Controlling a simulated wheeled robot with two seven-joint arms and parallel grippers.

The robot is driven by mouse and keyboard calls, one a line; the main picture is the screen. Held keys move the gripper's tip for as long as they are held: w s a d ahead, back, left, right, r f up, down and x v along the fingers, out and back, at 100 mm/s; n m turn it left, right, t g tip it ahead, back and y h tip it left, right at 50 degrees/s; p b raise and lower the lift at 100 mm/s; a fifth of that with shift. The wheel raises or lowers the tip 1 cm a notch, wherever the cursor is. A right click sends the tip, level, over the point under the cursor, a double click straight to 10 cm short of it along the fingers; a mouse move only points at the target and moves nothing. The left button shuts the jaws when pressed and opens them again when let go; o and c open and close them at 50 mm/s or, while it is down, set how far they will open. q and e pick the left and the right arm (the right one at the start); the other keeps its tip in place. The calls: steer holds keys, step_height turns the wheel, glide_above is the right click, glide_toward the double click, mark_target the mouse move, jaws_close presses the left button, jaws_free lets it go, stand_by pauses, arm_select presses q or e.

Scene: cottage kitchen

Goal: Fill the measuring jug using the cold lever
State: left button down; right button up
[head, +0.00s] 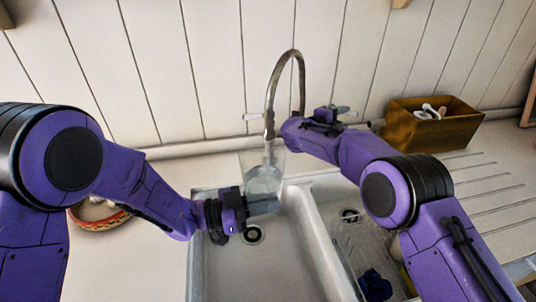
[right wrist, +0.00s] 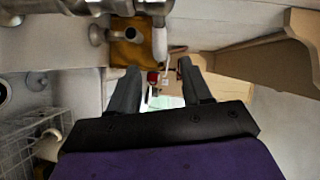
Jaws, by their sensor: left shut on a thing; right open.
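The clear measuring jug (head: 262,172) is upright over the left basin, under the spout of the curved metal tap (head: 285,62). My left gripper (head: 262,204) is shut on the jug's lower part. The jug looks partly filled with clear water; a faint streak shows below the spout, but I cannot be sure that it is running.
A white double sink (head: 312,232) lies below, with a wire rack (head: 352,238) and a dark blue item (head: 375,284) in the right basin. A wooden box (head: 432,125) with pale utensils stands at the back right. A patterned bowl (head: 98,218) sits on the left counter.

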steer(key=shift+a, duration=0.1)
jaws_close()
steer(key=n+t+y, duration=0.3)
steer(key=n+t, duration=0.4)
steer(key=n, duration=1.3)
glide_toward(349, 114)
arm_select(q)
steer(key=s+a, duration=0.5)
steer(key=s, duration=0.2)
steer(key=shift+s, duration=0.2)
arm_select(e)
steer(key=x, duration=0.7)
steer(key=shift+f, duration=0.1)
